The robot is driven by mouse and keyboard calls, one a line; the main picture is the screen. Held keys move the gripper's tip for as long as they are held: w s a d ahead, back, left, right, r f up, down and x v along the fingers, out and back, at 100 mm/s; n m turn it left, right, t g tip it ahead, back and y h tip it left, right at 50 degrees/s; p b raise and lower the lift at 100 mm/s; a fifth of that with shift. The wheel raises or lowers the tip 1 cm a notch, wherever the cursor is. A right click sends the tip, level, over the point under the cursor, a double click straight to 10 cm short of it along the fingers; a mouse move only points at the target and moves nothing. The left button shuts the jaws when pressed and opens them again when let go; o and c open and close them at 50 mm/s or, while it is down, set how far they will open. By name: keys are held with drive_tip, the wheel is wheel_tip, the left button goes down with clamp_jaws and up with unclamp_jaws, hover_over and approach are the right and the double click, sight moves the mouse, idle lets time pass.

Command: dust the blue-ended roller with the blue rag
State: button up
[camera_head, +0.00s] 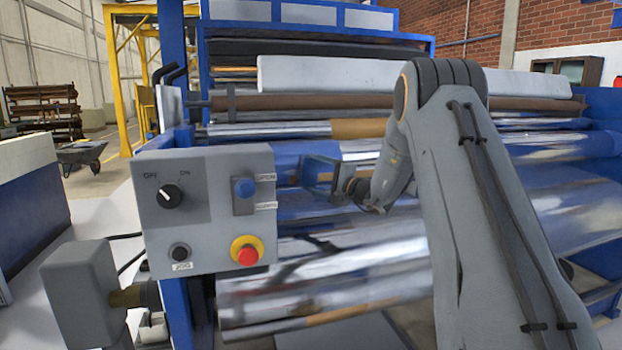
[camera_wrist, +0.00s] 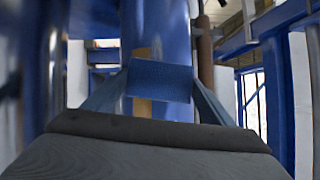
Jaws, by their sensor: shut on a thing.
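My gripper (camera_head: 322,178) is in front of the shiny rollers, just right of the control box. In the wrist view its two fingers (camera_wrist: 160,92) hold a flat blue rag (camera_wrist: 160,79) between them. A smooth blue-looking roller (camera_wrist: 155,25) stands behind the rag in that view. I cannot tell whether the rag touches it. In the head view a shiny blue-tinted roller (camera_head: 290,160) runs behind my gripper. My arm hides much of the middle of the rollers.
The grey control box (camera_head: 210,215) with its red stop button (camera_head: 247,256) stands close left of my gripper. A large chrome roller (camera_head: 320,280) lies below.

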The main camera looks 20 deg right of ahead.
drive_tip(key=shift+a, duration=0.15)
drive_tip(key=shift+w+a+b, duration=0.1)
drive_tip(key=shift+a+b, duration=1.05)
drive_tip(key=shift+a, duration=0.95)
drive_tip(key=shift+a+b, duration=1.15)
drive_tip(key=shift+a, duration=0.85)
drive_tip(key=shift+d, duration=0.15)
drive_tip(key=s, duration=0.6)
drive_tip(key=shift+s+b, duration=0.1)
drive_tip(key=shift+b, duration=0.2)
drive_tip(key=shift+s+b, duration=0.75)
drive_tip(key=shift+s, duration=0.7)
